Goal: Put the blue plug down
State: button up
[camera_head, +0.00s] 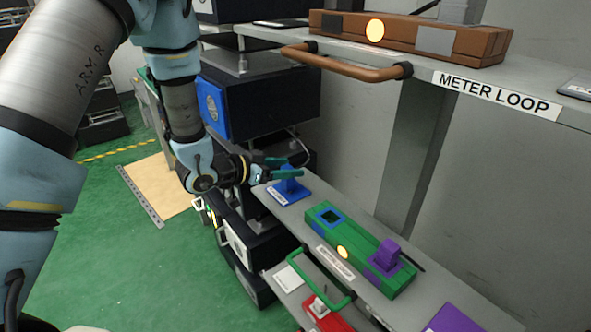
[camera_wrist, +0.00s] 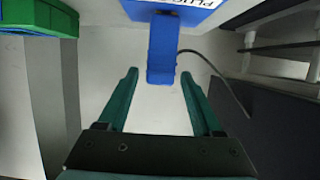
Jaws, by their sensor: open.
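The blue plug (camera_head: 289,185) stands upright on a labelled blue square pad (camera_head: 291,196) at the far left end of the grey lower shelf. The plug also shows in the wrist view (camera_wrist: 162,52), hanging into the picture from the top, below a label that reads "PLU". My gripper (camera_head: 282,168) is at the plug's top. In the wrist view my gripper (camera_wrist: 158,76) has its two green fingers apart, one on each side of the plug's end, with gaps showing on both sides.
On the same shelf, a green fixture (camera_head: 353,246) has a blue-rimmed square socket, a lit yellow lamp and a purple plug (camera_head: 387,256). A green handle (camera_head: 322,285) juts from the shelf front. A brown handle (camera_head: 345,64) and brown fixture (camera_head: 410,34) are on the upper shelf.

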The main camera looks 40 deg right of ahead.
jog(key=w+a+r+n+t+y+b, duration=0.1)
jog(key=w+a+n+t+y, duration=0.3)
jog(key=a, duration=0.6)
jog(key=w+a+r+n+t+y, duration=0.1)
jog(key=w+a+n+y, duration=0.15)
jog(key=w+a, duration=0.6)
jog(key=w+a+r+n+t+y+b, duration=0.1)
jog(key=w+a+r+n+t+y, duration=0.15)
jog(key=a, duration=1.05)
jog(key=s+a+r+n+g+y, duration=0.1)
jog(key=s+a+n+g+y, duration=0.3)
jog(key=s+a+n, duration=0.4)
jog(key=s+a+g, duration=0.1)
jog(key=s+a, duration=0.2)
jog(key=a, duration=0.3)
jog(key=shift+s+a+y, duration=0.15)
jog(key=shift+a+y, duration=0.2)
jog(key=shift+y, duration=0.05)
